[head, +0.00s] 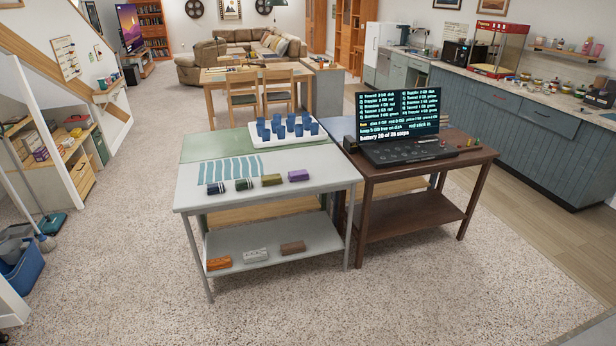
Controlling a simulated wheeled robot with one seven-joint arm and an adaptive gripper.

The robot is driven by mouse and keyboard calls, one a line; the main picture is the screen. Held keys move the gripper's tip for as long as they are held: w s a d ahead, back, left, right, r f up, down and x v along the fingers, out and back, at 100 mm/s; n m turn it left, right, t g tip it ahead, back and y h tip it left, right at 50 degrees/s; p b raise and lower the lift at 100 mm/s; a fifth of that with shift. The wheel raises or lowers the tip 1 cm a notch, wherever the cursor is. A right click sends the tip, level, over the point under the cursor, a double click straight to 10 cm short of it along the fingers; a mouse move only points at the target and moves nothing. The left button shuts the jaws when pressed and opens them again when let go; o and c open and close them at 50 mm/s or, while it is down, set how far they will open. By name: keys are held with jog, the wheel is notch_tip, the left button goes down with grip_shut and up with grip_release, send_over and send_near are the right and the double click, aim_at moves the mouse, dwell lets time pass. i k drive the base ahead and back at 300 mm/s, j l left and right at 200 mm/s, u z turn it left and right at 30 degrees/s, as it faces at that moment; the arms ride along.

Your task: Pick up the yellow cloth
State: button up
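Several small folded cloths lie in a row along the front edge of the grey table (335,176). The one nearest to yellow is an olive-yellow folded cloth (271,180). To its left are a dark green striped cloth (244,184) and a dark blue striped cloth (216,187); to its right is a purple cloth (299,175). On the lower shelf (240,237) lie an orange cloth (219,263), a pale grey cloth (256,255) and a brown cloth (292,248). My gripper is not in view.
Behind the cloths are teal strips (232,170) and a white tray (257,141) of blue cups. A brown table (465,166) with a laptop-like screen (398,115) adjoins at right. Carpet (400,290) in front is clear. A blue bin (24,270) stands at left.

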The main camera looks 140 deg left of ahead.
aim_at(271, 180)
jog(key=u, duration=4.65)
jog(key=i+u, duration=0.15)
jog(key=i, duration=0.35)
jog(key=i+l+u, duration=0.15)
jog(key=i, duration=0.4)
jog(key=i+l+u, duration=0.15)
jog(key=i, duration=0.35)
jog(key=i+l+u, duration=0.15)
jog(key=i, duration=0.35)
jog(key=i+l+u, duration=0.15)
jog(key=i, duration=0.35)
jog(key=i+l+u, duration=0.15)
jog(key=i+l, duration=0.25)
